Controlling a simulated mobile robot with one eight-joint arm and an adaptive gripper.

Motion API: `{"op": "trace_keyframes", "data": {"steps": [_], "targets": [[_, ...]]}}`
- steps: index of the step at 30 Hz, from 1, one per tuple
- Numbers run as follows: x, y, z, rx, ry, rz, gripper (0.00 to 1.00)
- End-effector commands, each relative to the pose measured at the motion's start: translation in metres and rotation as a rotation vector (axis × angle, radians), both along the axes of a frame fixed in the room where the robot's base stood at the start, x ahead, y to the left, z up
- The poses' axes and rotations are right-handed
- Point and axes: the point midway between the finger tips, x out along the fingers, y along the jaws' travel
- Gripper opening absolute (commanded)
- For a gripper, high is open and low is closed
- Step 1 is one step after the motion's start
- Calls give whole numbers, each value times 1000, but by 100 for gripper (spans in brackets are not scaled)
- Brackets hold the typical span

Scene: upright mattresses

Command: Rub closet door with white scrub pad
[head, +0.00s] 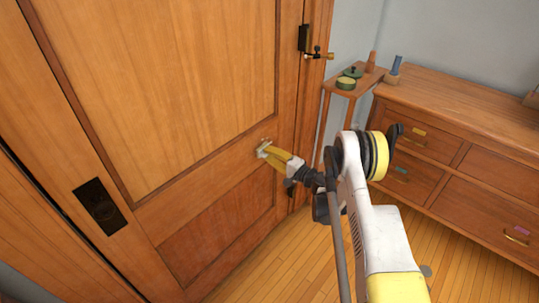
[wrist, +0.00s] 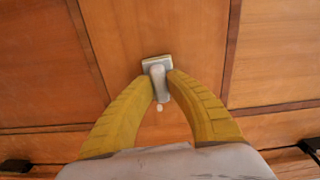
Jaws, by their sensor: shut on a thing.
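The closet door (head: 170,75) is wooden with framed panels and fills the left half of the head view. It also fills most of the wrist view (wrist: 270,50). My gripper (head: 265,153) has yellow fingers and is shut on the white scrub pad (wrist: 156,65) by its pale handle. The pad also shows in the head view (head: 263,147), at the door's middle rail. In the wrist view the pad's flat face is toward the door. It looks to be against the surface or very close; I cannot tell which. Part of the handle is hidden by the fingertips.
A dark plate (head: 100,206) sits on the door's left side, and a dark hinge (head: 303,38) is at its right edge. A small wooden stand (head: 340,72) with green containers and a wooden dresser (head: 480,120) stand at right. The wooden floor (head: 330,262) below is clear.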

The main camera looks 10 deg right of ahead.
Motion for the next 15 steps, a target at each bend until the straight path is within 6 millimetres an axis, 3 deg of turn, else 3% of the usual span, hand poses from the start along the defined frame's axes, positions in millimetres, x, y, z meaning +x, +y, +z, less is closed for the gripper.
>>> {"op": "trace_keyframes", "data": {"steps": [15], "targets": [[7,2,0,0,0,-1,0]]}}
